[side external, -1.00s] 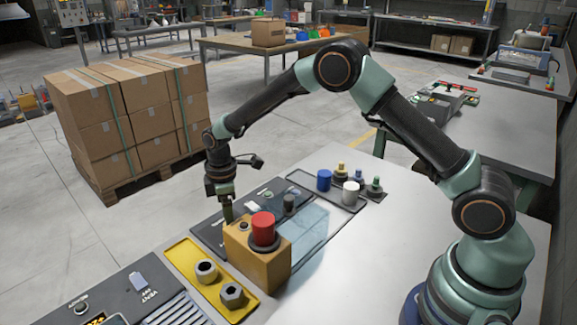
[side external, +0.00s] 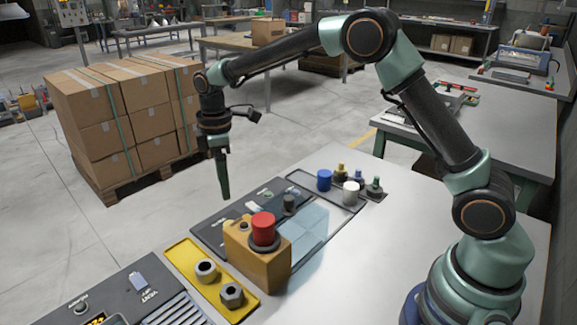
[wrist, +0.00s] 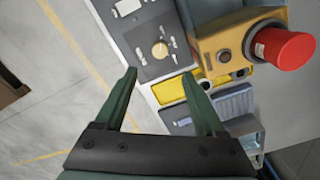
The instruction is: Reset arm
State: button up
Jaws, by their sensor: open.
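My gripper (side external: 222,178) hangs pointing down in the side external view, raised in the air to the left of and above the orange box (side external: 258,262) with the red push button (side external: 263,228). In the wrist view my gripper (wrist: 162,90) shows two green fingers spread apart with nothing between them. The red button (wrist: 284,48) and its box (wrist: 222,45) sit at the upper right there, apart from the fingers.
A dark panel (side external: 208,236) lies behind the box. A yellow tray (side external: 184,257) with two nuts is at the front. Blue and white cylinders (side external: 324,180) stand in a tray at the back. Stacked cartons (side external: 125,115) stand on the floor at left. Space around my gripper is clear.

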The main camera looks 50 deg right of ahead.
jog(key=shift+r, duration=0.1)
jog(key=s+d+r+m+t, duration=0.3)
jog(key=s+d+r+m, duration=0.2)
jog(key=s+r, duration=0.45)
jog(key=s+d+r+m+t, duration=0.1)
jog(key=s+d+m+t, duration=0.1)
jog(key=s+d+m, duration=0.2)
jog(key=s+m, duration=0.3)
jog(key=s, duration=0.4)
jog(key=shift+s+d+r+t, duration=0.15)
jog(key=shift+s+r+t, duration=0.15)
jog(key=shift+s, duration=0.1)
